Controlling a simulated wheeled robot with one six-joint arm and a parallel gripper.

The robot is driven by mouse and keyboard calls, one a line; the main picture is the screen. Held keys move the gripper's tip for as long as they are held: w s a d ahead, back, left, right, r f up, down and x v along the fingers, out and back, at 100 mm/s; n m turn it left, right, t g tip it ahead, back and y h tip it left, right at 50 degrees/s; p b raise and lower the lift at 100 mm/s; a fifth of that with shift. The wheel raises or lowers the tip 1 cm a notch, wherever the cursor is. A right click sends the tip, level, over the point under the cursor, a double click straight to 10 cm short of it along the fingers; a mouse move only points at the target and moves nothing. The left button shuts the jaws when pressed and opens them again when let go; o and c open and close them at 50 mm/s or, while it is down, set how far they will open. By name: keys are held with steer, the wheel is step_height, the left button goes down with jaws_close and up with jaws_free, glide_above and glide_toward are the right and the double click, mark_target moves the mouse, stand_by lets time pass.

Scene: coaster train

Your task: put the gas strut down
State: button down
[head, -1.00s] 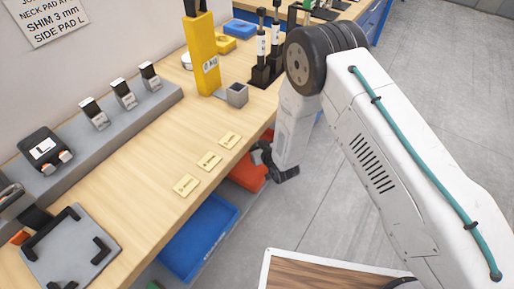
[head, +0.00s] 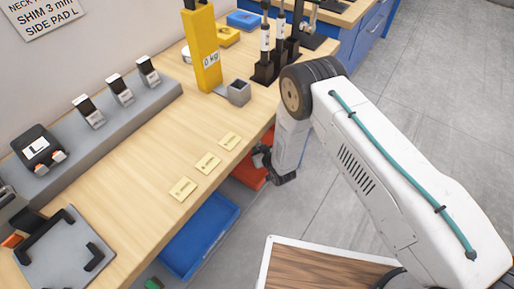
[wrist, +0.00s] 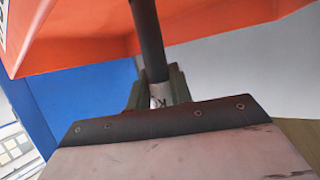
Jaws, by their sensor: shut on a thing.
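My gripper (head: 272,165) is low beside the front edge of the workbench (head: 150,150), in front of an orange bin (head: 248,172). In the wrist view my gripper (wrist: 158,92) is shut on the gas strut (wrist: 148,38). The strut shows as a dark rod with a pale, marked section between the fingers; its lower part is hidden by the gripper. In the head view the held strut cannot be made out. The orange bin (wrist: 90,35) fills the upper part of the wrist view behind the rod.
A black stand (head: 268,72) holds upright struts beside a grey cup (head: 239,92) and a yellow post marked 0 kg (head: 205,50). Several yellow labels (head: 207,163) lie on the bench, with clear wood around them. A blue bin (head: 200,235) sits below the bench edge.

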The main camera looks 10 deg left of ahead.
steer(key=shift+f, duration=0.15)
steer(key=c, duration=1.3)
jaws_free()
steer(key=shift+o, duration=0.2)
steer(key=shift+s, duration=0.15)
steer(key=v, duration=1.2)
